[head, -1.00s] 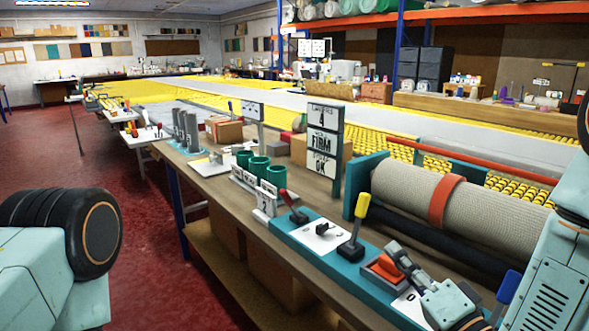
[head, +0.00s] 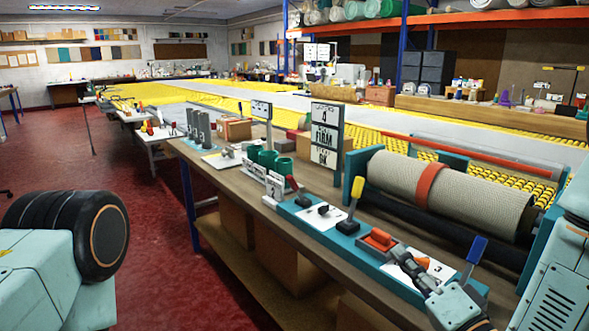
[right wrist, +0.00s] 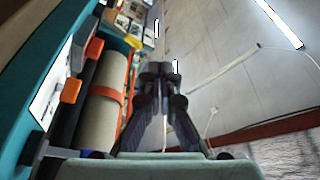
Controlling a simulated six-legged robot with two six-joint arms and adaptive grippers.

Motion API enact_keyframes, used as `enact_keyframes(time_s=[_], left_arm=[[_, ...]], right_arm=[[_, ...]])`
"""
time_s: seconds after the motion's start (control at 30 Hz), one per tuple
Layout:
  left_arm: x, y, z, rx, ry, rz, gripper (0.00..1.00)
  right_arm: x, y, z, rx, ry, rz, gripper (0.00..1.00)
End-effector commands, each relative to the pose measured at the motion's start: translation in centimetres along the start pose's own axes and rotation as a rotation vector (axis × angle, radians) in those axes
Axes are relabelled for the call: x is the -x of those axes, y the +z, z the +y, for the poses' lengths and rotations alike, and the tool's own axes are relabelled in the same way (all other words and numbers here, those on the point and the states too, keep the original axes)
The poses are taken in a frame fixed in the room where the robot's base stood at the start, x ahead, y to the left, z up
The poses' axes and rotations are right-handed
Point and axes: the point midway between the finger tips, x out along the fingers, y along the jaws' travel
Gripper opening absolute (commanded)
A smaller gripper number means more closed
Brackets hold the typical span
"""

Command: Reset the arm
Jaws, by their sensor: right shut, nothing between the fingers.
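My right gripper (head: 404,260) is shut and empty at the lower right of the head view. It is in front of the teal control panel's right part, just right of the orange rocker switch (head: 380,238); I cannot tell its height above the panel. In the right wrist view its fingers (right wrist: 161,70) are together with nothing between them, pointing toward the ceiling and far wall. The teal panel (head: 345,245) also bears a red-handled lever (head: 292,184), a yellow-handled lever (head: 356,188) and a blue-handled lever (head: 476,249). My left gripper is out of view.
A beige rug roll (head: 450,192) with an orange band lies in teal supports behind the panel. A sign post (head: 326,133) stands left of it. The red floor (head: 145,220) at left is open.

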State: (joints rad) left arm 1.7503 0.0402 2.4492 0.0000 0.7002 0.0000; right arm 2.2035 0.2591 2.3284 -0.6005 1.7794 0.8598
Motion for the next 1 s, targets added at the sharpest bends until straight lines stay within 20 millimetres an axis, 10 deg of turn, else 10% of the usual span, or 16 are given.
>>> enact_keyframes(time_s=[0.37,0.57,0.8,1.0], left_arm=[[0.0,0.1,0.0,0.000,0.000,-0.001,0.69],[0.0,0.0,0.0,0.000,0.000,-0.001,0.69],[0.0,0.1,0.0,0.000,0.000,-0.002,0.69],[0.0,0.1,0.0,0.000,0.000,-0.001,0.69]], right_arm=[[0.8,2.4,5.5,0.267,0.244,-0.135,0.00],[4.8,5.6,11.3,0.428,0.493,-0.331,0.00],[16.6,12.0,18.8,0.558,0.850,-0.761,0.00],[28.5,16.4,20.8,0.542,1.069,-1.120,0.00]])
